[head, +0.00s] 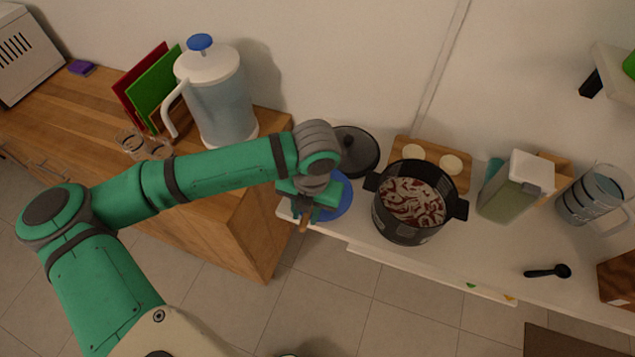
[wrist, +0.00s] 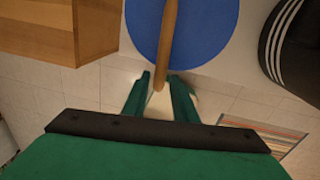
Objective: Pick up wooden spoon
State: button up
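The wooden spoon (wrist: 168,42) lies over the round blue plate in the wrist view, its light brown handle running down toward my fingers. In the head view only a short brown end (head: 303,223) shows just below my gripper (head: 308,207); my arm hides the rest. In the wrist view my gripper (wrist: 159,80) has its two green fingers apart, one on each side of the handle's end. A narrow gap seems to show beside the handle. The blue plate (head: 339,198) sits on the white counter's left end.
A black pot (head: 400,226) with food stands right of my gripper, and a dark lid (head: 356,150) lies behind. A wooden cabinet (head: 248,222) is close on the left, with a large pitcher (head: 222,105) on it. A black scoop (head: 548,271) lies farther right on the counter.

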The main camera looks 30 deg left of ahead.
jog(key=shift+a+f, duration=0.1)
jog(key=shift+f, duration=0.7)
jog(key=shift+c, duration=0.3)
jog(key=c, duration=0.6)
grip_shut()
jog(key=shift+r, duration=0.15)
